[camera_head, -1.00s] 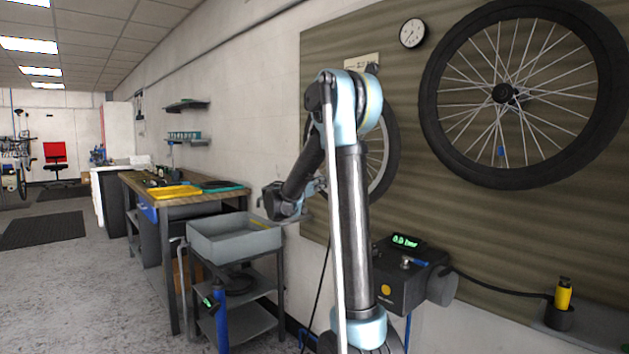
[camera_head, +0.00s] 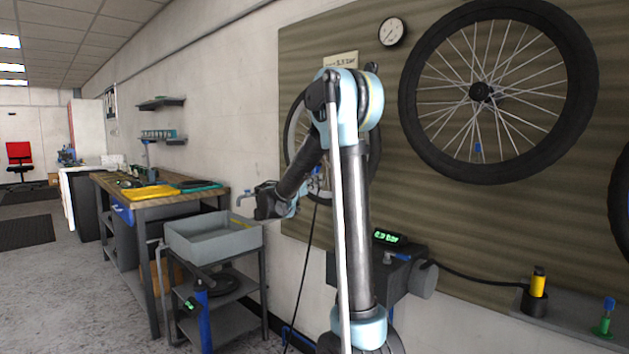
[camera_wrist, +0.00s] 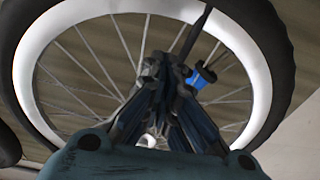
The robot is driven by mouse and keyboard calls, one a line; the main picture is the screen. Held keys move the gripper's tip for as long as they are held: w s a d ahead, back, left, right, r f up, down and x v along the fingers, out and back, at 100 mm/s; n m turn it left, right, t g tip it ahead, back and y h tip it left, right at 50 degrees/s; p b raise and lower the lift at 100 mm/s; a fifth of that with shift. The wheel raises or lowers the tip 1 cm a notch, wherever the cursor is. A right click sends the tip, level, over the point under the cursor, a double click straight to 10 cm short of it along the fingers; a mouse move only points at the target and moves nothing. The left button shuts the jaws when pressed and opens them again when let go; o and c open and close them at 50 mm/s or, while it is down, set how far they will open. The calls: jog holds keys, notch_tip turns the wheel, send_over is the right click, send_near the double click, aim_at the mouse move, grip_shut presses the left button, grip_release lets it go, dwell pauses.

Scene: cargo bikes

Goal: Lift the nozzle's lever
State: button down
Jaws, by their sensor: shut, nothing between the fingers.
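The nozzle (camera_wrist: 203,76) shows in the wrist view as a small blue and dark piece in front of a wheel's spokes, just right of my fingertips. A black rod or hose rises above it. Its lever cannot be told apart clearly; the blue part may be it. My gripper (camera_wrist: 165,72) is shut and empty, its dark fingers close together just left of the blue part. I cannot tell whether they touch it.
A grey pump box (camera_head: 408,278) with a green display stands low at right. A large wheel (camera_head: 409,100) hangs on the wall panel. A grey tray (camera_head: 190,246) on a cart and a workbench (camera_head: 112,181) stand left. Floor is open at far left.

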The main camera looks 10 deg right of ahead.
jog(key=shift+r, duration=0.1)
notch_tip(320, 180, up, 7)
dwell(2.0)
jog(key=shift+r, duration=0.15)
dwell(0.4)
jog(key=v, duration=0.9)
dwell(0.5)
jog(key=shift+d, duration=0.1)
